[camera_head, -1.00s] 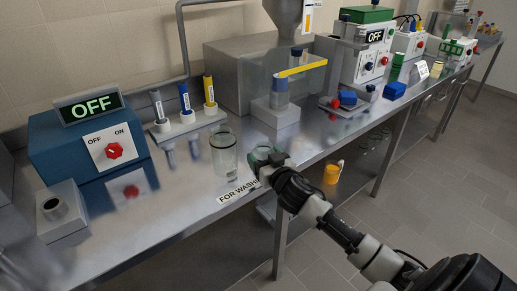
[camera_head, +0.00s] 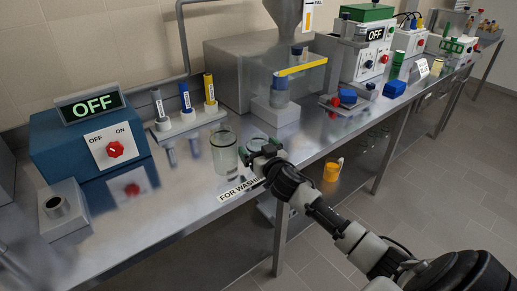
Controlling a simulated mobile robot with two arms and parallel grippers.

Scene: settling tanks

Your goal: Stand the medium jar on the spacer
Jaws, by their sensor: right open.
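A clear glass jar (camera_head: 224,153) stands upright near the bench's front edge, by the "FOR WASHING" label. A second, lower clear jar (camera_head: 257,142) stands just right of it, partly hidden by my right gripper. I cannot tell which one is the medium jar. My right gripper (camera_head: 262,157) is open at the near side of the second jar; whether it touches the jar is unclear. A pale block (camera_head: 275,114), perhaps the spacer, stands farther back with a bluish container (camera_head: 279,92) on it, behind a clear guard. My left gripper is not in view.
A blue box (camera_head: 65,138) reading OFF with a red knob and a grey block (camera_head: 64,208) stand at left. A rack (camera_head: 188,122) with three markers stands behind the jars. A blue-and-red item (camera_head: 347,98) lies right. Bare bench shows at front left.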

